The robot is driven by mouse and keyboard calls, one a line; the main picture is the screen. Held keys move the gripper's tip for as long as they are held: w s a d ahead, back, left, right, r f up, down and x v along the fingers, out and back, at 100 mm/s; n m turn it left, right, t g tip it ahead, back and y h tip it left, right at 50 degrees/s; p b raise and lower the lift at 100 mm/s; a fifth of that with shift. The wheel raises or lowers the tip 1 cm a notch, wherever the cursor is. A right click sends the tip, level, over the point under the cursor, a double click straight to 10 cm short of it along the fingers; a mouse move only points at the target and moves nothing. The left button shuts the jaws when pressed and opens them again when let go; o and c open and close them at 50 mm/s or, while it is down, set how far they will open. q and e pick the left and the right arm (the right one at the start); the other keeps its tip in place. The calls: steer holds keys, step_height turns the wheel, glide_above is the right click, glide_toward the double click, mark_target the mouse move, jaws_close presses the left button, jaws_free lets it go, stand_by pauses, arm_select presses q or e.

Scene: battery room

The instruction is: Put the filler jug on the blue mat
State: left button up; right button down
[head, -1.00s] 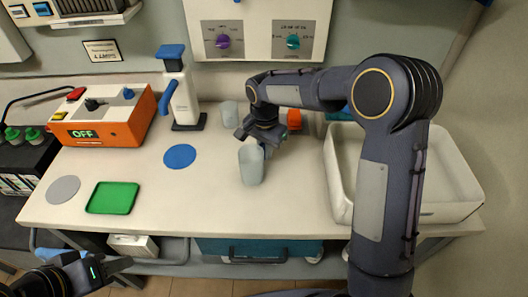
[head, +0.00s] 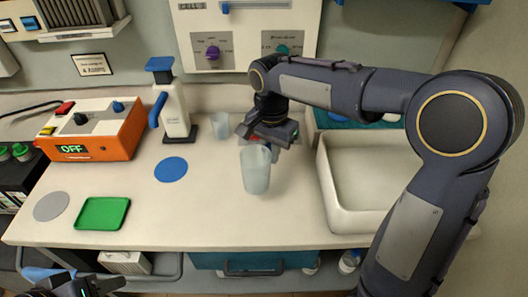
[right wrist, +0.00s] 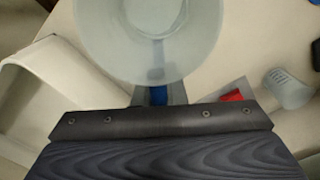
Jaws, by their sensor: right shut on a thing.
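The filler jug (head: 256,172), a translucent grey-blue vessel, is held upright in the middle of the worktop, to the right of the blue mat. My right gripper (head: 268,138) is shut on it from behind, at a blue part that shows between the fingers in the right wrist view. The jug's open mouth (right wrist: 150,35) fills the top of that view. It seems a little above the worktop. The round blue mat (head: 171,170) lies flat with nothing on it. My left gripper (head: 82,288) is cut off at the bottom left; its jaws are unclear.
A clear cup (head: 221,125) stands behind the jug. A white bottle with blue top (head: 173,105) stands behind the mat. The orange box (head: 90,133), green tray (head: 102,213) and grey disc (head: 52,206) are at left. A white basin (head: 335,222) is at right.

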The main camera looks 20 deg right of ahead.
steer(key=s+d+r, duration=0.1)
steer(key=s+r, duration=0.2)
steer(key=s, duration=0.4)
steer(key=shift+d+b, duration=0.4)
steer(key=shift+b, duration=0.05)
steer(key=shift+s+r, duration=0.1)
steer(key=shift+r, duration=0.05)
stand_by(1.4)
